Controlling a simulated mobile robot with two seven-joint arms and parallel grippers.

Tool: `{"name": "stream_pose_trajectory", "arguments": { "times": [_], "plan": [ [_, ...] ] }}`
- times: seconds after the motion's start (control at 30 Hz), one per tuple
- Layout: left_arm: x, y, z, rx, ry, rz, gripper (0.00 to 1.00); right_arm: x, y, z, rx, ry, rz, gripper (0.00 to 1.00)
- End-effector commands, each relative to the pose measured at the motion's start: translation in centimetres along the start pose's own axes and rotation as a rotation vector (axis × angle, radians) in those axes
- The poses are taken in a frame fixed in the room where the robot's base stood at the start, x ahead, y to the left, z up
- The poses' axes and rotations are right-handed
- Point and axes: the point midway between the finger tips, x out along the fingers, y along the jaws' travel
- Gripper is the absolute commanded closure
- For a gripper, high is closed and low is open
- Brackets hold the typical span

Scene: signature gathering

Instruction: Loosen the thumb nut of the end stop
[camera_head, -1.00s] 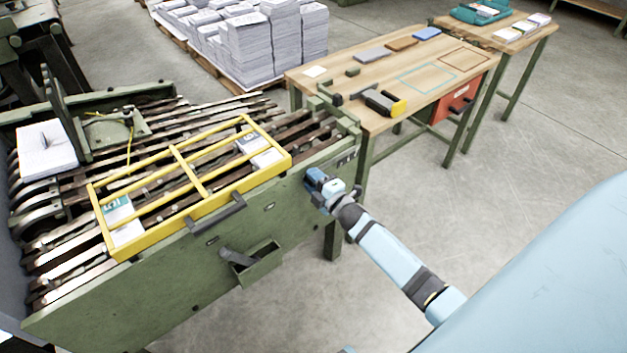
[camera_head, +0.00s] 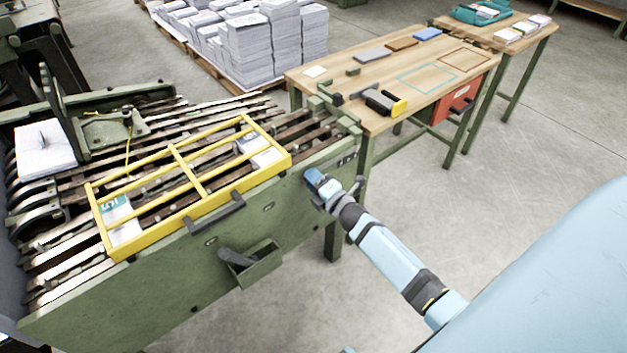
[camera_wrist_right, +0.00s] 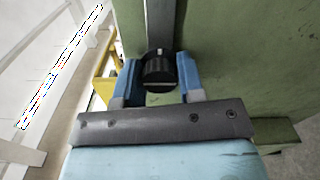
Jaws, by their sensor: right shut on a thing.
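The thumb nut (camera_wrist_right: 159,72) is a black round knob with a pale line across its face. In the right wrist view it sits between the two blue fingers of my right gripper (camera_wrist_right: 157,80), which is shut on it. A grey metal bar (camera_wrist_right: 160,25) runs up from the nut along a green surface. In the head view my right gripper (camera_head: 315,180) is at the front panel of the green machine (camera_head: 290,215), near its right end. The nut is hidden there, and I cannot make out the rest of the end stop. My left gripper is not in view.
A yellow frame (camera_head: 190,212) with a dark handle lies over the machine's slatted bed. A green box (camera_head: 258,266) juts from the front panel. A wooden table (camera_head: 455,75) with tools stands behind to the right. The floor right of the machine is clear.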

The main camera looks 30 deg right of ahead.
Motion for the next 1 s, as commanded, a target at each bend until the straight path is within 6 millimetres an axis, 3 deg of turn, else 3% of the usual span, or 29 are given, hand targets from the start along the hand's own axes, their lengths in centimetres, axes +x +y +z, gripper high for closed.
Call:
{"name": "stream_pose_trajectory", "arguments": {
  "times": [0.13, 0.17, 0.27, 0.67, 1.0],
  "plan": [
    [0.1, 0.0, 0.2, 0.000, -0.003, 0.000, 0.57, 0.0, -0.1, 0.0, -0.002, 0.000, -0.001, 0.88],
    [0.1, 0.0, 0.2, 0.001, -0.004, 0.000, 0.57, 0.0, -0.1, 0.0, -0.001, 0.000, -0.001, 0.62],
    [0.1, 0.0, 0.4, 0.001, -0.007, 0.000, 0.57, 0.0, 0.0, 0.0, -0.001, 0.000, -0.001, 0.39],
    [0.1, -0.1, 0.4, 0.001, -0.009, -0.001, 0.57, -0.9, 0.0, 0.0, 0.000, 0.001, -0.001, 0.39],
    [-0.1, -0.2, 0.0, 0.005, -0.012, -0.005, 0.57, -8.1, -0.1, 0.0, 0.000, 0.000, -0.003, 0.39]
  ]
}}
